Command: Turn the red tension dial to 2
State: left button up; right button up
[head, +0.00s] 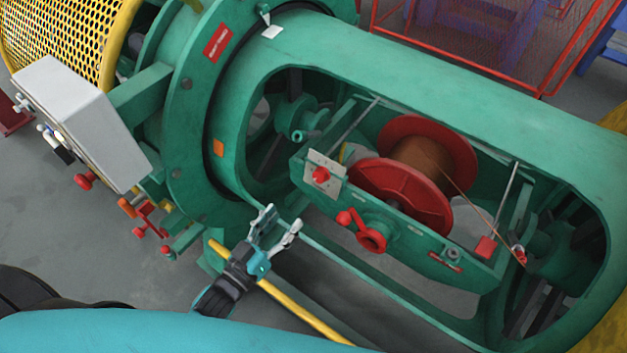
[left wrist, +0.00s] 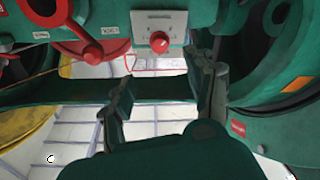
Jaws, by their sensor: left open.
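The red tension dial (head: 320,175) sits on a pale square plate (head: 325,165) at the left end of the green cradle's front side. In the left wrist view the dial (left wrist: 159,42) shows as a round red knob on the plate (left wrist: 146,22), ahead of the fingers and above the gap between them. Marks on the plate are too small to read. My left gripper (head: 280,226) is open and empty, below and to the left of the dial and apart from it. Its two fingers also show in the left wrist view (left wrist: 165,92). My right gripper is not seen.
A red crank handle (head: 368,234) is right of the dial on the cradle, below a red reel (head: 415,180) of copper wire. The green tube's rim (head: 330,238) passes close to my left gripper. A yellow rail (head: 300,308) runs beneath it. A grey box (head: 80,118) stands at left.

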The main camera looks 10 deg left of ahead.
aim_at(318, 177)
pick_arm(q)
jog(key=x, duration=1.2)
jog(key=shift+w+d+p, duration=0.15)
jog(key=shift+w+p, duration=0.15)
jog(key=shift+p, duration=0.1)
jog(key=c, duration=1.1)
jog(key=shift+c, duration=0.2)
jog(key=shift+m, duration=0.3)
